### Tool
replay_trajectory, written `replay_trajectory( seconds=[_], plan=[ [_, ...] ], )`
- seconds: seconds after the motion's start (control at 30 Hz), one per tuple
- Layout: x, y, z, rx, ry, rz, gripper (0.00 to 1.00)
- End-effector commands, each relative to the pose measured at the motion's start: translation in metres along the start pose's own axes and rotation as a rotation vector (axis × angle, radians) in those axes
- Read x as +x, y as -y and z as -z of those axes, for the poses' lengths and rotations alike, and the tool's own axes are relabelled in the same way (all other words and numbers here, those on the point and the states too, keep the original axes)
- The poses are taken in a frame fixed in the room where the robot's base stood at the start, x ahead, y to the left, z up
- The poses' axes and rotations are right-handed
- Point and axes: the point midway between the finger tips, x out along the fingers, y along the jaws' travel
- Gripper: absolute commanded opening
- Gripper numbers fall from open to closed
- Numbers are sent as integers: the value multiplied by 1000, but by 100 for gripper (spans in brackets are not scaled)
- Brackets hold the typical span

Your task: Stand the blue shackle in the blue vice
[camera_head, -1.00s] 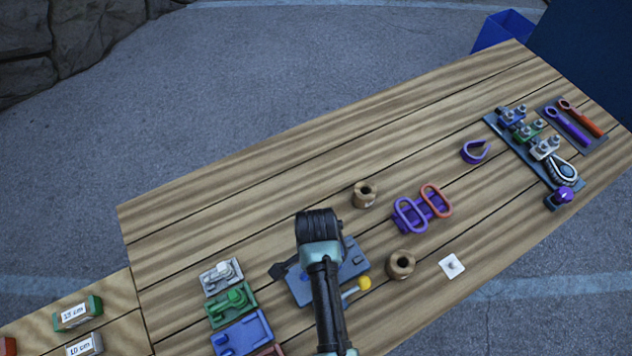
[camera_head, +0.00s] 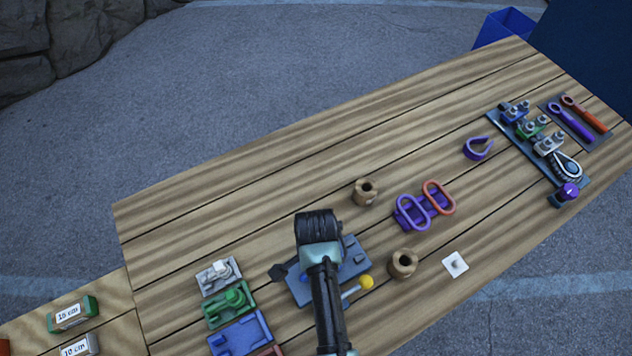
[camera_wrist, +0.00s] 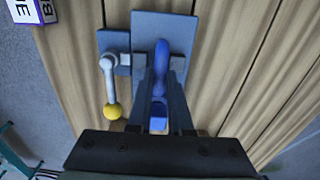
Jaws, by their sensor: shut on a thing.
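In the wrist view the blue shackle (camera_wrist: 160,62) is between the two fingers of my gripper (camera_wrist: 160,105), which is shut on it. It reaches over the blue-grey vice (camera_wrist: 181,28), between the vice's blocks. Whether it rests in the vice or hangs just above it, I cannot tell. The vice's lever with a yellow ball end (camera_wrist: 112,111) lies on the left side. In the head view my arm covers the shackle and fingertips; the vice's plate (camera_head: 354,264) and yellow ball (camera_head: 366,282) show beside the arm.
Left of the vice stand grey (camera_head: 218,277), green (camera_head: 229,304) and blue (camera_head: 240,334) fixtures. To the right are two wooden spools (camera_head: 403,264), a purple stand with oval links (camera_head: 423,206) and a white plate (camera_head: 455,264). The table's back middle is clear.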

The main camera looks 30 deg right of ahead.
Motion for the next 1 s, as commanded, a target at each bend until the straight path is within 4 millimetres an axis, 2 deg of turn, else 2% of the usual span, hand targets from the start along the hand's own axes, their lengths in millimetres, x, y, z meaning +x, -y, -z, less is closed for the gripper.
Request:
replay_trajectory(
  seconds=[0.37, 0.4, 0.6, 0.87, 1.0],
  plan=[
    [5, 1, 0, 0, -1, 2, 0],
    [5, 1, 0, 0, -1, 3, 20],
    [5, 1, 0, 0, -1, 2, 53],
    [6, -1, 0, 0, 1, -2, 53],
    [-1, 0, 0, 0, 0, 1, 53]
  ],
)
